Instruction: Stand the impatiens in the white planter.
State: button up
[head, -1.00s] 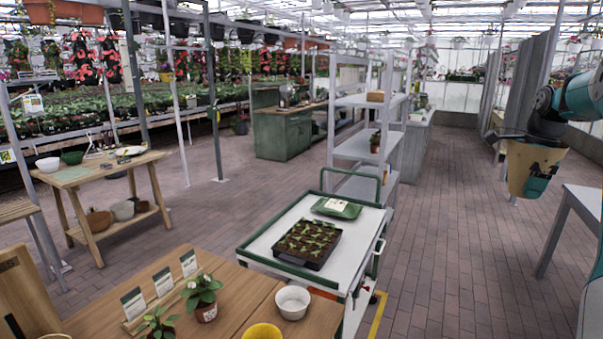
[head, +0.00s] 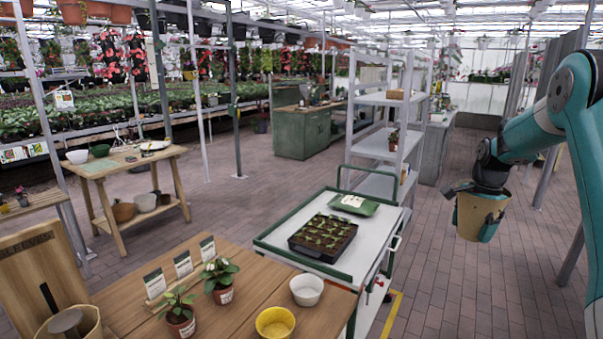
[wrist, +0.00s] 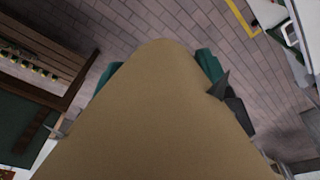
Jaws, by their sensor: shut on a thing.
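My gripper (head: 482,212) is shut on a tan, tapered pot-like thing (head: 474,216), held in the air right of the trolley. In the wrist view this tan thing (wrist: 155,120) fills the middle, with teal fingers at its sides; its contents are hidden. Two leafy plants in terracotta-coloured pots stand on the wooden table: one with pale flowers (head: 219,276) and one nearer (head: 179,312). I cannot tell which plant is the impatiens. A round white pot (head: 306,290), perhaps the white planter, stands to their right and looks empty.
A yellow bowl (head: 275,323) stands near the white pot. Small label cards (head: 183,264) stand behind the plants. A white trolley (head: 290,236) bears a dark seedling tray (head: 322,238) and a green tray. Brick floor is clear right of the trolley.

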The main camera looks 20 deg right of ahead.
jog(key=a+f+n+g+b, duration=0.1)
jog(key=a+f+n+b, duration=0.1)
jog(key=a+f+n, duration=1.05)
jog(key=s+a+f+n+h+b, duration=0.1)
jog(key=s+a+f+n, duration=0.3)
jog(key=s+a+f, duration=0.4)
jog(key=a+f, duration=0.3)
jog(key=a, duration=0.3)
jog(key=shift+f+n+b, duration=0.3)
jog(key=shift+n+b, duration=0.05)
jog(key=shift+b, duration=0.05)
